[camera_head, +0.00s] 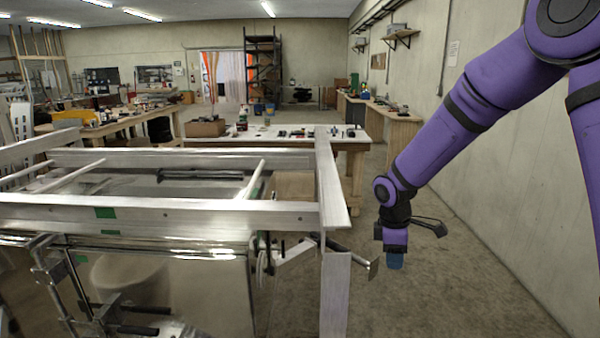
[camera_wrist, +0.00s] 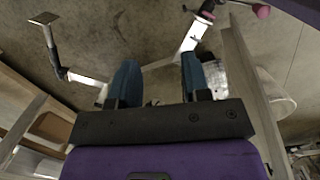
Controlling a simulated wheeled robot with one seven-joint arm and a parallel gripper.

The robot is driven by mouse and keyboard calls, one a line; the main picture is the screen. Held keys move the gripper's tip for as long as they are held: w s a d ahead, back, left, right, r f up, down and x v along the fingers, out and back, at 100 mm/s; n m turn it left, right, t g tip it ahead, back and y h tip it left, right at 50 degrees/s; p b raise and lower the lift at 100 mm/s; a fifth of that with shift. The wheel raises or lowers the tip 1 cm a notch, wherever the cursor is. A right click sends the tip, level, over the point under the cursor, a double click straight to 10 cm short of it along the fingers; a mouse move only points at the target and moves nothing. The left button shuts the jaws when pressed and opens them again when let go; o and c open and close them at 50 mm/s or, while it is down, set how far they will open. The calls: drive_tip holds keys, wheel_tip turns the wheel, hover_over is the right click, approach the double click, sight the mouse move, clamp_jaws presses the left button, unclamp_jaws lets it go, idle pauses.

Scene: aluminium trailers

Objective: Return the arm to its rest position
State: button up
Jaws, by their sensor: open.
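My purple arm reaches down from the upper right in the head view. My gripper (camera_head: 395,262) hangs at its end, pointing down, to the right of the trailer frame's corner. In the wrist view my gripper (camera_wrist: 160,80) shows two blue fingers standing apart with nothing held between them. The aluminium trailer frame (camera_head: 160,212) fills the left and middle of the head view. A metal handle with a flat end plate (camera_head: 373,268) sticks out from the trailer just left of my gripper; beyond the fingers it also shows in the wrist view (camera_wrist: 50,40).
A bare concrete wall (camera_head: 520,200) runs along the right. Clear floor (camera_head: 455,285) lies between the trailer and this wall. A workbench with tools (camera_head: 270,135) stands behind the trailer. Another wooden bench (camera_head: 395,115) runs along the far right wall.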

drive_tip(key=s+d+r+m+t, duration=0.1)
drive_tip(key=s+d+r+m, duration=0.25)
drive_tip(key=s+r, duration=0.45)
drive_tip(key=s+d+r+m+t, duration=0.2)
drive_tip(key=s+r+m, duration=0.25)
drive_tip(key=r, duration=0.55)
drive_tip(key=s+d+r+m+t, duration=0.1)
drive_tip(key=s+r+m, duration=0.2)
drive_tip(key=s, duration=0.6)
drive_tip(key=s+d+r+m+t+y, duration=0.1)
drive_tip(key=s+r+m, duration=0.2)
drive_tip(key=s, duration=0.6)
drive_tip(key=shift+m, duration=0.4)
